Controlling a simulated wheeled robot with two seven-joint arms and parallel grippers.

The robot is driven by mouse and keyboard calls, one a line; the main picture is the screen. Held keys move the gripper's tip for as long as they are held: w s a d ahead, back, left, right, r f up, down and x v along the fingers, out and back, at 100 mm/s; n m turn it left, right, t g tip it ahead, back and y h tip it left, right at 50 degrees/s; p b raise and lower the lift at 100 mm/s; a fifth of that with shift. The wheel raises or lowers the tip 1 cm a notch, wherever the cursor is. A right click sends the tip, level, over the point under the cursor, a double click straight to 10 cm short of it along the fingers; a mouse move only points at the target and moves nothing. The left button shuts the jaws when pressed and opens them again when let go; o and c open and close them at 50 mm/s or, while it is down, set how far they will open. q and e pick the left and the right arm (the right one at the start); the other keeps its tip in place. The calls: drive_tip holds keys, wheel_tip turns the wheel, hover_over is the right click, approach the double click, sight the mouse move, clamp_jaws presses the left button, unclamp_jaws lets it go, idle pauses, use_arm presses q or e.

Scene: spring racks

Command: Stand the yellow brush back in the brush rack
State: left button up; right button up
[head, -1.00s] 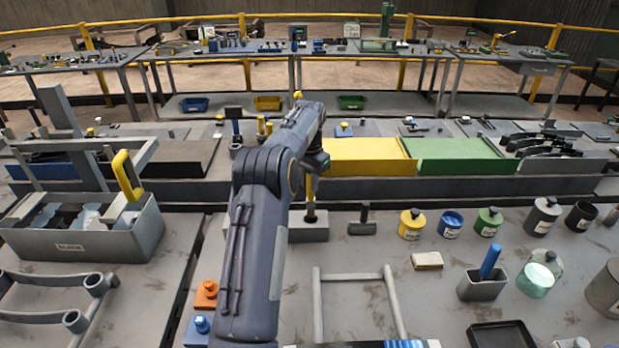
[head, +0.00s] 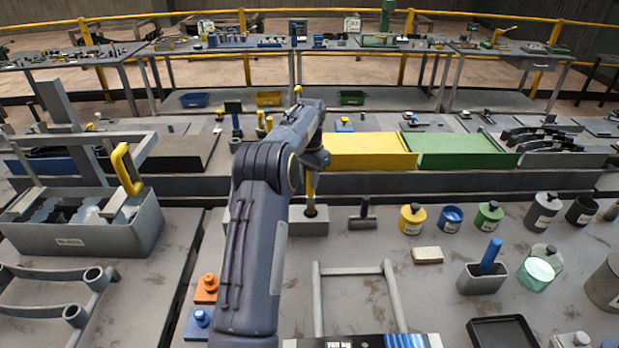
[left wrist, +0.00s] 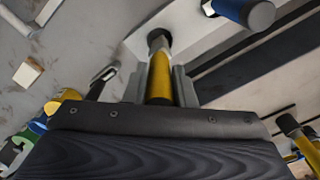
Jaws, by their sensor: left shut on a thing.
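The yellow brush (head: 311,186) stands roughly upright, dark end down, at the grey block of the brush rack (head: 318,226). My left gripper (head: 314,172) is shut on its yellow handle, and my arm hides part of the rack. In the left wrist view the yellow handle (left wrist: 160,76) sits between the two grey fingers (left wrist: 160,90), with its dark end against the pale rack block (left wrist: 190,38). I cannot tell whether the end is in a hole or only above it. A blue handle (left wrist: 240,10) shows beside it. My right gripper is not in view.
A small dark-handled tool (head: 363,216) stands right of the rack. Paint jars (head: 412,220) and a grey cup with a blue handle (head: 482,280) stand farther right. A grey frame (head: 318,300) lies in front. A grey bin (head: 80,240) is at left.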

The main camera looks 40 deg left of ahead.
sight(310, 197)
use_arm(q)
drive_tip(key=shift+f+b, duration=1.55)
drive_tip(key=shift+f, duration=1.7)
drive_tip(key=o, duration=1.1)
drive_tip(key=shift+f, duration=0.15)
drive_tip(key=shift+c, duration=0.2)
drive_tip(key=shift+o, duration=0.4)
drive_tip(key=o, duration=0.4)
drive_tip(key=shift+f, duration=0.1)
wheel_tip(310, 197, up, 5)
drive_tip(key=p, duration=0.4)
drive_tip(key=shift+r+p, duration=0.2)
drive_tip(key=shift+p, duration=0.1)
drive_tip(key=shift+r+p, duration=0.4)
drive_tip(key=shift+r, duration=0.7)
